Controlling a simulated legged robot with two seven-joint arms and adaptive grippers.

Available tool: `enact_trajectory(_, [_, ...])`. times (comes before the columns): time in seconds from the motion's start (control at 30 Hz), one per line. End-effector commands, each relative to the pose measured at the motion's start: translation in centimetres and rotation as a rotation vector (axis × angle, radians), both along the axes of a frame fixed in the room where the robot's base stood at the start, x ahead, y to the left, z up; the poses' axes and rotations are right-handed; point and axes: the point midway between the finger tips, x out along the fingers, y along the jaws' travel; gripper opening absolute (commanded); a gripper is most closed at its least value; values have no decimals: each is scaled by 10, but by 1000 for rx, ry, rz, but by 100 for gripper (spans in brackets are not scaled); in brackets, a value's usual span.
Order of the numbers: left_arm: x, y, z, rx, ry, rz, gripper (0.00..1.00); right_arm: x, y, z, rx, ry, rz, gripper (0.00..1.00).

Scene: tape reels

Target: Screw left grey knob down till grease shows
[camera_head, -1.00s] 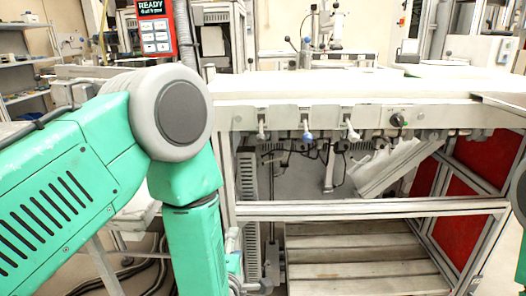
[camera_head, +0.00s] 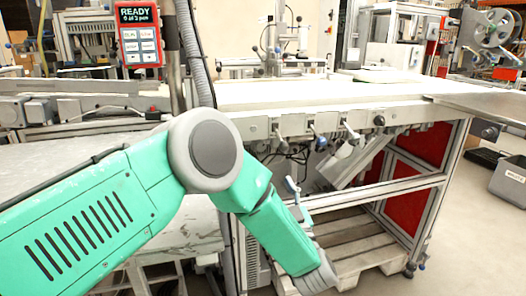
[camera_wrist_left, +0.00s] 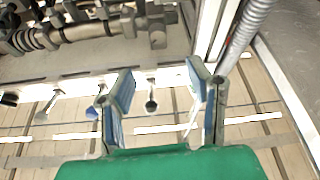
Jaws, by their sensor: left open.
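The left grey knob (camera_head: 278,131) hangs from the bench's white front rail (camera_head: 257,128). A blue knob (camera_head: 319,142) and another grey knob (camera_head: 351,133) hang to its right. My left gripper (camera_head: 293,188) shows partly behind my green forearm, below the rail. In the left wrist view, its blue-padded fingers (camera_wrist_left: 160,74) are open and empty. A grey knob (camera_wrist_left: 151,104) appears in the gap between them, apart from both pads; the blue knob (camera_wrist_left: 92,112) is beside the left finger. No grease can be made out. My right gripper is out of view.
A black dial (camera_head: 379,120) sits farther right on the rail. A red sign reading READY (camera_head: 139,36) stands at the upper left. A grey bin (camera_head: 509,180) stands on open floor at the right.

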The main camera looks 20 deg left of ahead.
Motion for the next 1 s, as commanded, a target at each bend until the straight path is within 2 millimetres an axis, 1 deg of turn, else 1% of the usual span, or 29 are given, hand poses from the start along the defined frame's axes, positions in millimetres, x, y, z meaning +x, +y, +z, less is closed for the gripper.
enact_trajectory(0.17, [17, 16, 8, -3, -4, 7, 46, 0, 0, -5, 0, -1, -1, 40])
enact_trajectory(0.4, [56, 46, 28, -2, -8, 3, 46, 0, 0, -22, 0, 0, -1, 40])
enact_trajectory(0.6, [82, 66, 41, -3, -7, 1, 46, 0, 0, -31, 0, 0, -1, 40])
enact_trajectory(0.8, [94, 73, 48, -2, -5, -1, 46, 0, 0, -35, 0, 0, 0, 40])
enact_trajectory(1.0, [96, 74, 50, -1, -4, -2, 46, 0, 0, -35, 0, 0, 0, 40])
